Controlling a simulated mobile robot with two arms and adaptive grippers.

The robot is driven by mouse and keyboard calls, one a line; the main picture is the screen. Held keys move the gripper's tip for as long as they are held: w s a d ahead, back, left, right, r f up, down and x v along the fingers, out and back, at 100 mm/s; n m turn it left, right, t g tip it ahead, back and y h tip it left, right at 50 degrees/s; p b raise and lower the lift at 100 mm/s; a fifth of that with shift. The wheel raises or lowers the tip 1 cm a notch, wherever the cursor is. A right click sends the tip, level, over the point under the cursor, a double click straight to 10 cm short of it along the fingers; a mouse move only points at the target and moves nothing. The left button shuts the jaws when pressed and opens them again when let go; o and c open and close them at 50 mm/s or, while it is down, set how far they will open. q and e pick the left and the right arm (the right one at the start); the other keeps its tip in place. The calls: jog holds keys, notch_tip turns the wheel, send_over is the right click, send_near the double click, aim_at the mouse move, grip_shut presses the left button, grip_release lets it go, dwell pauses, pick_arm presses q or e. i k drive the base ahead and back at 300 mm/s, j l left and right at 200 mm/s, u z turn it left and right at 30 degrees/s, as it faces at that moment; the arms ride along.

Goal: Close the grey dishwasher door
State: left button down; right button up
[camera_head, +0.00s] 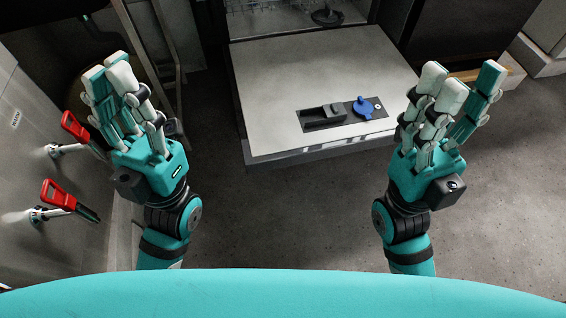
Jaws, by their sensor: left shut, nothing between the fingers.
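The grey dishwasher door (285,80) is swung down and lies open, about level, in the middle of the head view. Its inner face points up and carries a dark dispenser panel with a blue round cap (363,108). My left gripper (112,85) is left of the door, apart from it, shut and empty. My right gripper (458,92) is at the door's right side and overlaps its right front corner in the picture. I cannot tell whether it touches the door or how far its fingers are closed.
Part of the dishwasher's rack (262,5) shows at the top, behind the door. Two red-handled valves (58,196) stick out from the grey panel at left. The dark floor (290,215) in front of the door is clear.

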aim_at(281, 86)
jog(key=k+j+z, duration=0.15)
jog(key=z, duration=0.2)
jog(key=k+j+z, duration=0.15)
jog(key=z, duration=0.2)
jog(key=j, duration=0.1)
